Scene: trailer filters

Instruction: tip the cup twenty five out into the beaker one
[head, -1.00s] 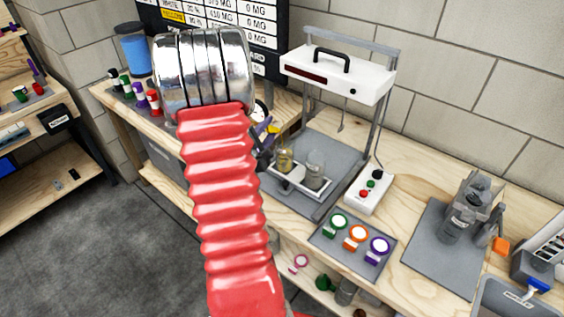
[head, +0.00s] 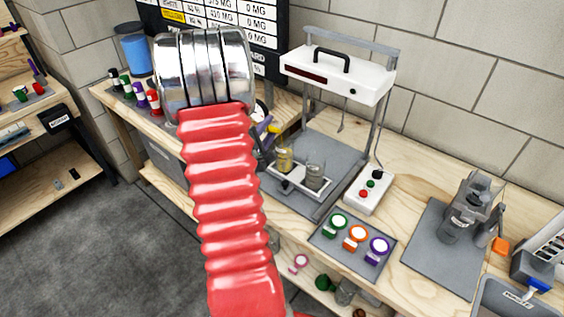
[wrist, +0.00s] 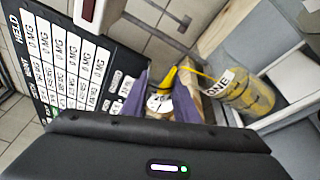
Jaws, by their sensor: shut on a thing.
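In the wrist view, beaker one (wrist: 250,97) is clear, labelled ONE, and has yellow contents. In the head view it appears to be the left beaker (head: 285,160) on the small white tray (head: 297,185). My gripper (wrist: 160,98) has purple fingers shut on a small tilted cup (wrist: 158,103) with a white face; its number is not readable. Yellow shows at the cup's mouth, and a thin yellow streak runs from there towards beaker one. In the head view my gripper (head: 264,138) is partly hidden behind my red arm.
A second beaker (head: 315,175), greyish, stands right of beaker one. A white device (head: 337,75) hangs on a frame above. A button box (head: 369,190) and a mat with several round-topped items (head: 352,238) are to the right.

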